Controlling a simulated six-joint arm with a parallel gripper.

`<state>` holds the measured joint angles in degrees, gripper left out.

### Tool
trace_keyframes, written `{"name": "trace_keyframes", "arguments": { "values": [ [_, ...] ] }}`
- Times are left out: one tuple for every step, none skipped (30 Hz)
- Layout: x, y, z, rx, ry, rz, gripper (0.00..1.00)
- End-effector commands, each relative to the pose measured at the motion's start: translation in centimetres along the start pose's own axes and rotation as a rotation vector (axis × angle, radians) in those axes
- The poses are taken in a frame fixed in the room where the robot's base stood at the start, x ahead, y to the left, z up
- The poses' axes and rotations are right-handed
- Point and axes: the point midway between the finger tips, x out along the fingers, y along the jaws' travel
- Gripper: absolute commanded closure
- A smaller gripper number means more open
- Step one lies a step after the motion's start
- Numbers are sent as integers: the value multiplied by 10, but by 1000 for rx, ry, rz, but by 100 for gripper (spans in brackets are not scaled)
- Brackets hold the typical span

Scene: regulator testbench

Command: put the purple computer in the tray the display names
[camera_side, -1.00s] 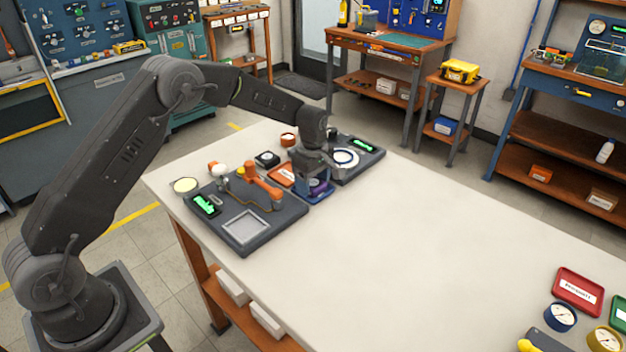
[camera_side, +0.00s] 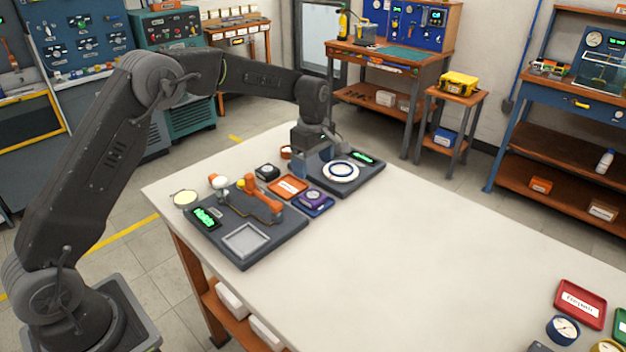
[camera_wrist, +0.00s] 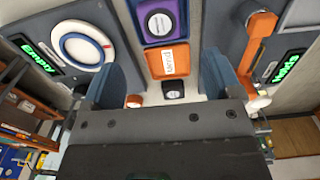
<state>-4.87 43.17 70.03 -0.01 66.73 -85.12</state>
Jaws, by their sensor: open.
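The other display (camera_wrist: 36,55) reads "Empty".
An orange-red labelled tray (camera_side: 288,187) lies just left of the blue one. A black round-topped object (camera_side: 267,171) is behind it. The left station carries an orange arm-like fixture (camera_side: 262,192); the right station has a white and blue ring (camera_side: 341,172).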

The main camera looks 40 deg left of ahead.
Motion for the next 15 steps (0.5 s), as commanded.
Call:
{"name": "trace_keyframes", "arguments": {
  "values": [
    [-8,0,0,0,0,1,16],
    [-12,0,0,0,0,2,16],
    [-17,0,0,0,0,1,16],
    [-20,0,0,0,0,1,16],
    [-22,0,0,0,0,1,16],
    [-24,0,0,0,0,0,16],
    [-25,0,0,0,0,-1,16],
    [-26,0,0,0,0,-1,16],
    [-27,0,0,0,0,-2,16],
    [-27,0,0,0,0,-2,16],
    [-28,0,0,1,0,-2,16],
    [-29,-1,0,5,0,0,16],
    [-32,-2,1,13,0,4,16],
    [-36,-4,1,26,1,9,16],
    [-42,-8,2,50,2,18,16]
  ]
}}
